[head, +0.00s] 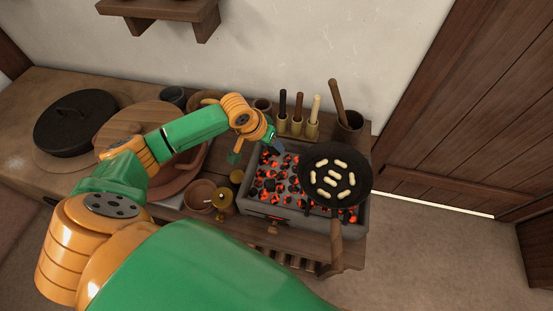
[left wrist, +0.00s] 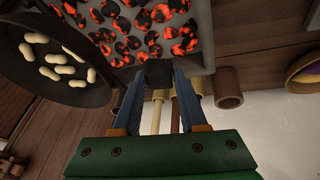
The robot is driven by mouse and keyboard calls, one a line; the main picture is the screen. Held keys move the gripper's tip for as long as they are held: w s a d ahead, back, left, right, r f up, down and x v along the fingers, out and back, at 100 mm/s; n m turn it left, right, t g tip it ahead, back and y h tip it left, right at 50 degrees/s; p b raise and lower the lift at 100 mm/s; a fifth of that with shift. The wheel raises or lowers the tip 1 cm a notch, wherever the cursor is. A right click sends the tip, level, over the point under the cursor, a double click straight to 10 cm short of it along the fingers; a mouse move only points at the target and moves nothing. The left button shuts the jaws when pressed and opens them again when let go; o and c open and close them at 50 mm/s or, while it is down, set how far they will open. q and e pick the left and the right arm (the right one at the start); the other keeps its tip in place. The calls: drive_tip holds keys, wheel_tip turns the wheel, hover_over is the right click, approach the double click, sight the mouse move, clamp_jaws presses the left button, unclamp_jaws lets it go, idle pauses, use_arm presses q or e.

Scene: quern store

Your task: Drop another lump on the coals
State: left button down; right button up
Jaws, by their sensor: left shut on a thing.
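The brazier (head: 352,222) is a grey box full of black and glowing orange coals (head: 285,186), which also show at the top of the left wrist view (left wrist: 150,18). My left gripper (head: 275,143) is at the brazier's back edge. In the left wrist view its blue fingers (left wrist: 160,88) are shut on a dark lump (left wrist: 158,73), which sits between the tips near the brazier's grey wall. I cannot tell the lump's height above the coals. In the head view the lump is hardly distinguishable. My right gripper is not in view.
A black pan (head: 312,188) with several pale pods covers the brazier's right part, its wooden handle (head: 336,240) toward the front. Upright handled tools (head: 298,122) and a cup (head: 349,128) stand behind. Brass pots (head: 223,199) and a bowl (head: 197,192) stand to the left.

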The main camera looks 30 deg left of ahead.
use_arm(q)
drive_tip(key=shift+w+d+r, duration=0.1)
drive_tip(key=shift+w, duration=0.25)
drive_tip(key=shift+c, duration=1.8)
unclamp_jaws()
